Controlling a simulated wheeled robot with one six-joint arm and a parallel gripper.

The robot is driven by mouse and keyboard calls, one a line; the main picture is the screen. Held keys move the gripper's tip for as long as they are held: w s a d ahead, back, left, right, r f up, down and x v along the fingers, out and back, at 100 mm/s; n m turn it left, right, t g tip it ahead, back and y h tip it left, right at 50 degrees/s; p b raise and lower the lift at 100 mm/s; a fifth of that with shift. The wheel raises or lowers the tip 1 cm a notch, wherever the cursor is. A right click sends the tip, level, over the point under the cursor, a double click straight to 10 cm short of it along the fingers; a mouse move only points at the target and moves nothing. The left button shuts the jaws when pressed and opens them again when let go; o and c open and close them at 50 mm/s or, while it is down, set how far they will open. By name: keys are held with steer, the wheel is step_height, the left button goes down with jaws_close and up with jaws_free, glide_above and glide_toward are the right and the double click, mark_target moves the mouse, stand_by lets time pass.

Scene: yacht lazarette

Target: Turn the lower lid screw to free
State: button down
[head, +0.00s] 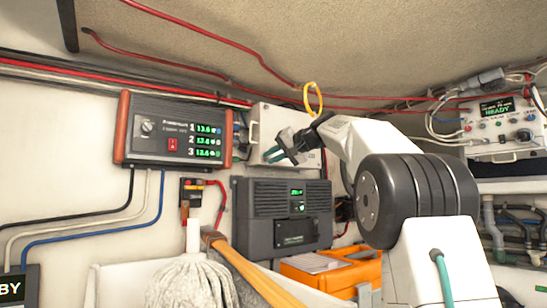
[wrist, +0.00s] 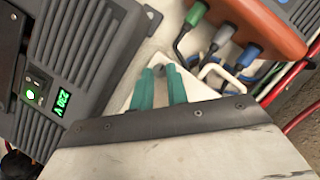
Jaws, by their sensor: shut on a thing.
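A white box with a lid (head: 272,122) is fixed to the wall between the red-ended power unit and my arm. My gripper (head: 268,156) reaches the lower part of its front, and my wrist hides its lower right part. In the wrist view my gripper's teal fingers (wrist: 162,84) close in on a small grey screw head (wrist: 158,72) near a corner of the white lid (wrist: 190,88). The fingers are shut on this lower lid screw. They hide most of it, so I cannot tell how far it is turned.
A power unit (head: 170,130) with green readouts hangs left of the box. A grey inverter (head: 287,215) sits below. A white bracket (wrist: 225,76) and plugged cables (wrist: 218,42) are close to the fingers. A yellow loop (head: 312,100) hangs above my wrist.

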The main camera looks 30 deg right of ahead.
steer(key=shift+f, duration=0.1)
steer(key=c, duration=1.4)
jaws_free()
steer(key=shift+o, duration=0.2)
steer(key=v, duration=0.7)
steer(key=shift+s, duration=0.35)
steer(key=shift+d, duration=0.1)
